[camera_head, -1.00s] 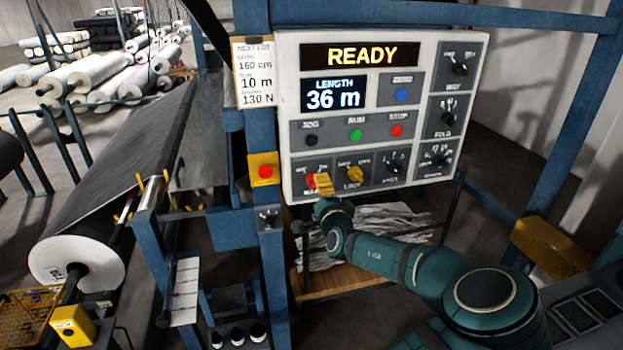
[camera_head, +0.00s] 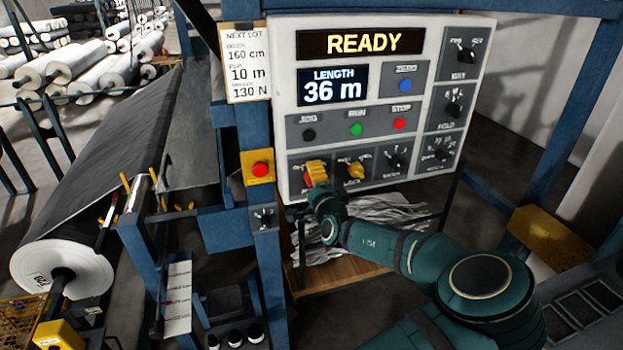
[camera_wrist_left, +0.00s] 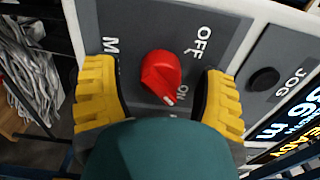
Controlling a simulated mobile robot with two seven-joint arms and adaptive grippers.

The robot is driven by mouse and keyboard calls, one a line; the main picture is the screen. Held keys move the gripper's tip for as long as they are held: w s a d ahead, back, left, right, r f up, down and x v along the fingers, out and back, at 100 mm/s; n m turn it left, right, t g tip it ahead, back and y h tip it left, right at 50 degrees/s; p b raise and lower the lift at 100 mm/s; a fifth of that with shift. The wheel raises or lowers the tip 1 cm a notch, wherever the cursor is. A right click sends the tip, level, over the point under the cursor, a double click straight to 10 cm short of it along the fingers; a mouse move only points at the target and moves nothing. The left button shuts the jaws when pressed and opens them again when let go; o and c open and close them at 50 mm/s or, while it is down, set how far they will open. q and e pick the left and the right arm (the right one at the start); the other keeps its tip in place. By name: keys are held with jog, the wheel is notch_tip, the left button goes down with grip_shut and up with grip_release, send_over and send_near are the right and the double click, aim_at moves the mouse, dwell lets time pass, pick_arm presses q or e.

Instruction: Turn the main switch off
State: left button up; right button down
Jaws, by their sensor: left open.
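The main switch is a red rotary knob (camera_wrist_left: 160,74) on a grey plate at the lower left of the control panel (camera_head: 285,120). In the left wrist view its white mark points toward the ON label, and OFF is at the other end. My left gripper (camera_wrist_left: 160,95) is open, with one yellow finger on each side of the knob and a visible gap to both. My right gripper is not in view.
A yellow knob (camera_head: 355,170) sits just right of the main switch. Jog, green run and red stop buttons (camera_head: 402,124) are above. A red emergency button (camera_head: 261,169) on a yellow box is to the left. The display (camera_head: 348,43) reads READY.

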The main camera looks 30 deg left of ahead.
pick_arm(q)
grip_shut()
jog(key=shift+n, duration=0.4)
jog(key=n+b, duration=0.1)
jog(key=n, duration=0.2)
jog(key=shift+b, duration=0.3)
jog(key=n+b, duration=0.1)
jog(key=n, duration=0.4)
jog(key=shift+b, duration=0.4)
jog(key=n+b, duration=0.1)
jog(key=n, duration=0.4)
jog(key=shift+n+b, duration=0.4)
jog(key=shift+r+n+b, duration=0.1)
jog(key=shift+n+b, duration=0.45)
jog(key=shift+n, duration=1.05)
